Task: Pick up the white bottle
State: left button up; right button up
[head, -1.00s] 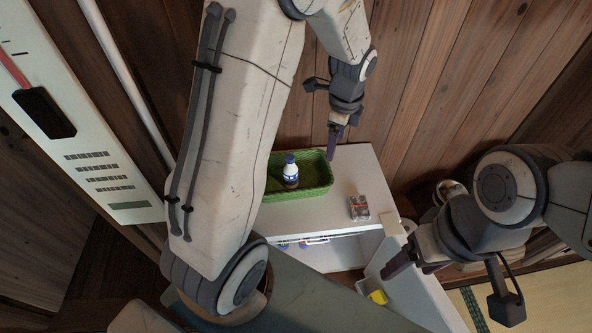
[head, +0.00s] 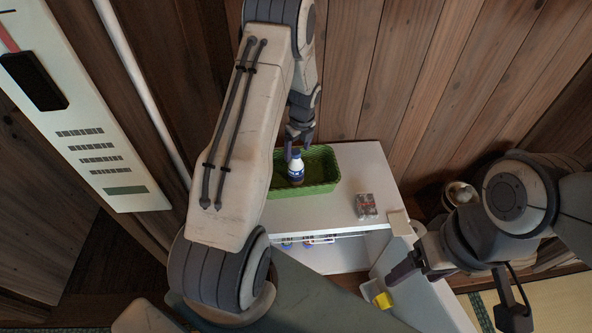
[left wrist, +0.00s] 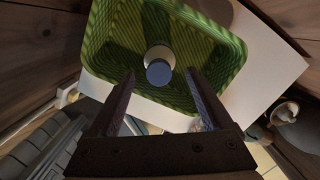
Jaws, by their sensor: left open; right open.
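The white bottle (head: 296,167) has a blue cap and a blue band. It stands upright in a green basket (head: 318,190) on a white shelf unit (head: 365,163). In the left wrist view the bottle (left wrist: 160,66) is seen from above, with the basket (left wrist: 228,48) around it. My left gripper (head: 299,146) is open above the bottle. In the left wrist view its fingers point toward the bottle's cap, which shows between and beyond the fingertips. My right gripper (head: 396,276) is open and empty at the lower right, away from the basket.
A small clear-and-red package (head: 367,206) lies on the shelf top, right of the basket. A yellow item (head: 383,300) sits low beside the unit. Other items lie on the lower shelf (head: 310,241). A wooden wall (head: 400,80) stands close behind.

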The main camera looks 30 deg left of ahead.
aim_at(296, 152)
pick_arm(q)
jog(key=f, duration=0.3)
jog(key=shift+a+f, duration=0.3)
jog(key=shift+a, duration=0.05)
grip_shut()
jog(key=shift+w+r, duration=0.1)
dwell(1.0)
